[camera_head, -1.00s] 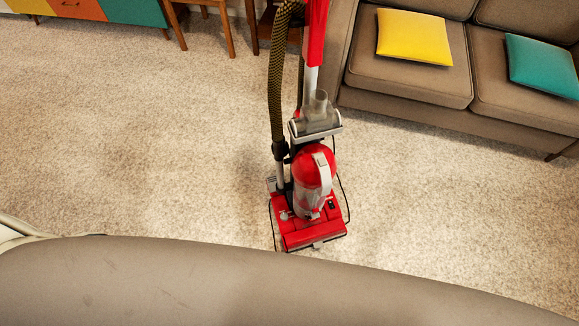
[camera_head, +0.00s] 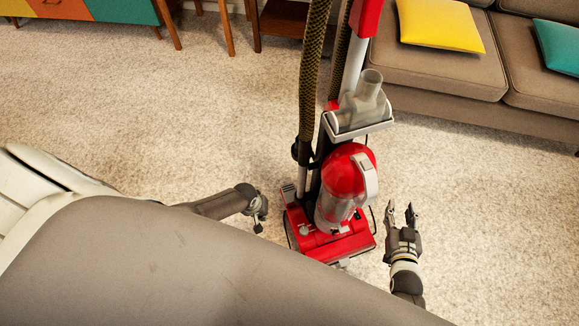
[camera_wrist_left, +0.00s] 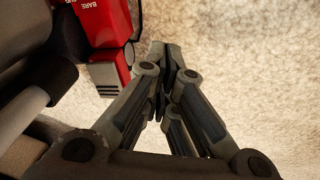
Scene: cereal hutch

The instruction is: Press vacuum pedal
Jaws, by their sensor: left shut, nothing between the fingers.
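The red upright vacuum (camera_head: 347,180) stands on the carpet, its red base (camera_head: 325,246) on the floor. A grey ridged piece (camera_head: 288,191), which looks like the pedal, sticks out at the base's left rear. It also shows in the left wrist view (camera_wrist_left: 108,76), left of the fingers. My left gripper (camera_head: 260,218) is shut and empty, low to the left of the base, apart from the ridged piece in the head view. It also shows in the left wrist view (camera_wrist_left: 166,60). My right gripper (camera_head: 401,207) is open and empty, right of the base.
A brown sofa (camera_head: 450,70) with a yellow cushion (camera_head: 440,24) and a teal cushion (camera_head: 557,46) stands at the back right. A colourful cabinet (camera_head: 122,10) and wooden furniture legs are at the back. The carpet (camera_head: 130,110) on the left is clear.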

